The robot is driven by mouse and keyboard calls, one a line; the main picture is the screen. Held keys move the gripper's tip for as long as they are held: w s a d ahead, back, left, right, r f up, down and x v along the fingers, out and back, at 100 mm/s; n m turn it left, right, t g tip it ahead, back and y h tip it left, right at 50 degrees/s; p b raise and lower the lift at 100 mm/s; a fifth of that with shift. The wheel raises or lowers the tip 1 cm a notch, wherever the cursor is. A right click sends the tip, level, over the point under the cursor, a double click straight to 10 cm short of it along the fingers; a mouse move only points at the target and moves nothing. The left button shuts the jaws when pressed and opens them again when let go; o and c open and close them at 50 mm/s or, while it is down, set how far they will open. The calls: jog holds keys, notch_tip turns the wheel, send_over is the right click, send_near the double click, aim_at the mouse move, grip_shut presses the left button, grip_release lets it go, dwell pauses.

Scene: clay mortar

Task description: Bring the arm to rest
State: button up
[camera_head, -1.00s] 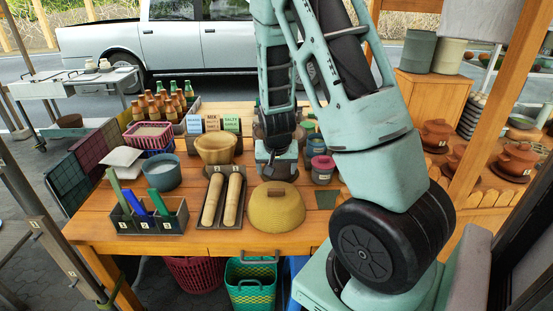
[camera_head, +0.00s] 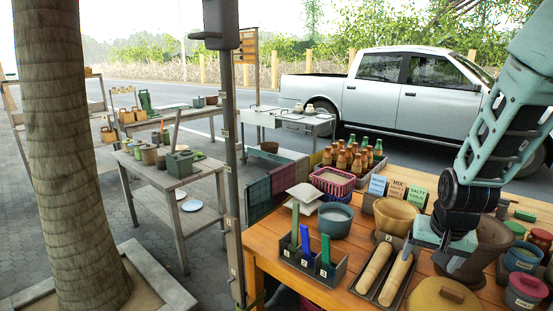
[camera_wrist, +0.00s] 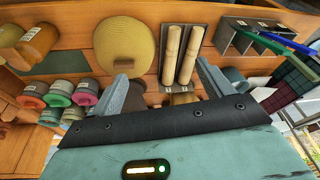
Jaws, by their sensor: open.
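My gripper (camera_head: 446,236) is over the wooden table at the right of the head view, in front of a dark brown clay mortar (camera_head: 468,267) that it partly hides. I cannot tell whether they touch. In the wrist view my gripper (camera_wrist: 165,82) has its two fingers spread wide apart, with nothing visibly held between them. My arm reaches down from the upper right of the head view.
The table (camera_head: 262,243) also bears a rack with two wooden pestles (camera_head: 374,268), a yellow domed lid (camera_head: 444,297), a wooden bowl (camera_head: 396,214), a blue-grey pot (camera_head: 335,219), several lidded jars and bottles. A post (camera_head: 229,150) stands left of the table.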

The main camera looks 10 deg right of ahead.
jog(key=s+a+r+n+y, duration=0.1)
jog(key=a+n, duration=0.1)
jog(key=a, duration=0.5)
jog(key=s+a+r+n+y, duration=0.1)
jog(key=s+a+n, duration=0.1)
jog(key=a, duration=0.4)
jog(key=s+a+r+n+g, duration=0.1)
jog(key=s+a+r+n, duration=0.1)
jog(key=s+a+n, duration=0.3)
jog(key=s+a+r+n+g, duration=0.2)
jog(key=s+a+n, duration=0.3)
jog(key=s+a, duration=0.4)
jog(key=shift+s+a+r+n, duration=0.3)
jog(key=shift+s+a+r, duration=0.1)
jog(key=shift+s, duration=0.7)
